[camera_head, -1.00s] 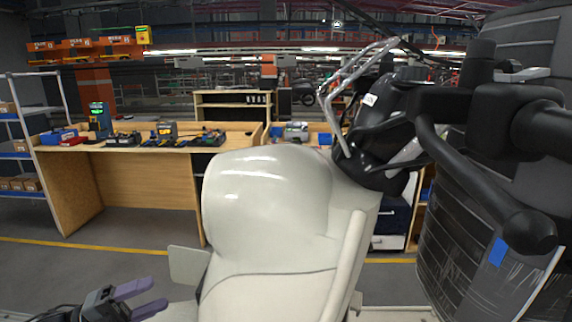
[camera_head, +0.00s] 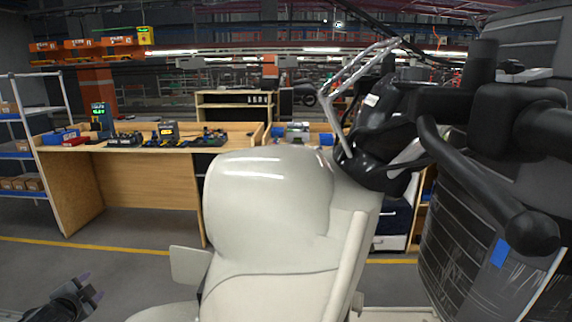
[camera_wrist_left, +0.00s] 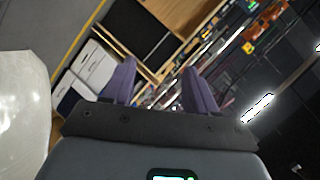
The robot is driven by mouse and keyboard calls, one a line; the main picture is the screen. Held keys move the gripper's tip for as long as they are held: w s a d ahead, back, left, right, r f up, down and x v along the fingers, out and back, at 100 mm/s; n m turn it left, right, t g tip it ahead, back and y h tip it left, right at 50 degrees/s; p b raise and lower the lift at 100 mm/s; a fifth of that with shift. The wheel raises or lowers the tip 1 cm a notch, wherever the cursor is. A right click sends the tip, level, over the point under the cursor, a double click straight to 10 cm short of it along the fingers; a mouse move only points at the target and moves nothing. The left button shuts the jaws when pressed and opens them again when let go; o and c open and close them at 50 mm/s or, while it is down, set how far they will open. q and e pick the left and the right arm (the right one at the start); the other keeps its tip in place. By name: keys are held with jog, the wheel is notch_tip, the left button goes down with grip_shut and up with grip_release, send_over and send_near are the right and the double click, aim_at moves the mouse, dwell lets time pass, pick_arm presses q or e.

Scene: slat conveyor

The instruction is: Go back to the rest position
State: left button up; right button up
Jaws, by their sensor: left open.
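My left gripper (camera_head: 90,288) is at the bottom left corner of the head view, low over the floor. Its two purple fingers are apart with nothing between them. In the left wrist view the same gripper (camera_wrist_left: 160,88) shows both fingers spread and empty, with the room behind them. My right gripper does not show in either view.
A large pale rounded body (camera_head: 268,200) fills the middle of the head view. A black bar frame (camera_head: 480,165) and a dark wrapped stack (camera_head: 465,250) stand at right. A wooden workbench (camera_head: 150,148) with tools is behind, and a shelf rack (camera_head: 22,152) at far left.

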pick_arm(q)
jog(key=s+a+f+n+g+y, duration=0.2)
jog(key=s+a+f+n+g, duration=0.1)
jog(key=s+a+n+g, duration=0.25)
jog(key=s+a+f+n+g+y, duration=0.2)
jog(key=s+a+f+n+g, duration=0.15)
jog(key=s+n+g, duration=0.35)
jog(key=s+d+f+m+t+h, duration=0.1)
jog(key=s+d+f+m, duration=0.1)
jog(key=s+d+f, duration=0.45)
jog(key=s+d+f+m+t+h, duration=0.1)
jog(key=s+d+f, duration=0.15)
jog(key=d, duration=0.75)
jog(key=s+d+f+m+t+h, duration=0.1)
jog(key=s+d+f+m+h, duration=0.15)
jog(key=d+f, duration=0.5)
jog(key=s+d+r+h, duration=0.2)
jog(key=s+d, duration=0.6)
jog(key=s, duration=0.2)
jog(key=s+d+r+h, duration=0.2)
jog(key=s+d, duration=0.7)
jog(key=s, duration=0.1)
notch_tip(320, 180, up, 41)
jog(key=p, duration=4)
jog(key=shift+w+f+p, duration=0.15)
jog(key=shift+w+p, duration=0.05)
jog(key=shift+p, duration=0.2)
jog(key=shift+a+y, duration=0.1)
jog(key=shift+y, duration=0.15)
